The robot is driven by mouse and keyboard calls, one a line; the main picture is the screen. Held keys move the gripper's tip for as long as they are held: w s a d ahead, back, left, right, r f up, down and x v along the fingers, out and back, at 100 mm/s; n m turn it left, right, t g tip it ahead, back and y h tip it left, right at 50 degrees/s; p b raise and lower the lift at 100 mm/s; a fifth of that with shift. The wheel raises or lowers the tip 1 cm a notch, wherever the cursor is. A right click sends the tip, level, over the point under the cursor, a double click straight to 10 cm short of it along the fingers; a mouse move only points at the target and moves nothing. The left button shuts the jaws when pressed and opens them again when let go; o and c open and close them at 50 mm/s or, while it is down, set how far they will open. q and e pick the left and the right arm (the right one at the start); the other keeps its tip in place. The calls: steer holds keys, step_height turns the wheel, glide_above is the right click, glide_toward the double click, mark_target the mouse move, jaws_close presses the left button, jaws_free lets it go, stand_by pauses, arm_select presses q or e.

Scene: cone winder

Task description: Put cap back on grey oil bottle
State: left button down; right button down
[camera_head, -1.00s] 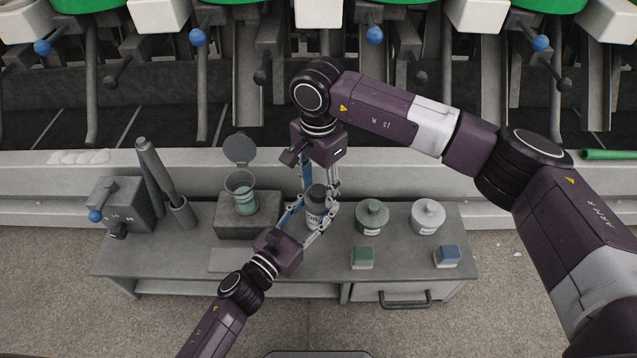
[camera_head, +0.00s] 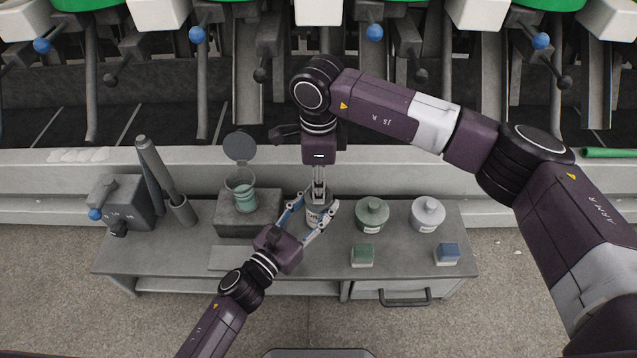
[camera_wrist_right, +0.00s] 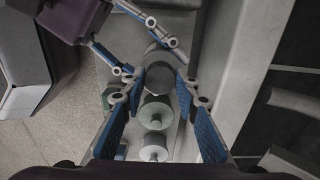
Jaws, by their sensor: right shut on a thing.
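The grey oil bottle (camera_head: 314,216) stands upright on the bench, partly hidden by both grippers. My left gripper (camera_head: 316,208) reaches in from the lower left with one finger on each side of the bottle's body and looks shut on it. My right gripper (camera_head: 319,197) points down from above and is shut on the dark cap at the bottle's top. In the right wrist view the dark cap (camera_wrist_right: 159,76) sits between the blue-padded fingers, in line with the bottle. The head view hides the cap behind the fingers, so its seating cannot be told.
A green lidded jar (camera_head: 371,215) and a pale grey one (camera_head: 427,215) stand just right of the bottle. A green box (camera_head: 362,256) and a blue box (camera_head: 447,255) lie in front. An open-lidded cup (camera_head: 242,195) stands on a block to the left. The winder runs behind.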

steer(key=m, duration=0.5)
steer(key=shift+m, duration=0.4)
steer(key=m, duration=0.6)
steer(key=shift+m, duration=0.4)
steer(key=c, duration=1.4)
jaws_free()
step_height(320, 180, up, 12)
arm_select(q)
steer(key=c, duration=1)
jaws_free()
steer(key=shift+s, duration=0.1)
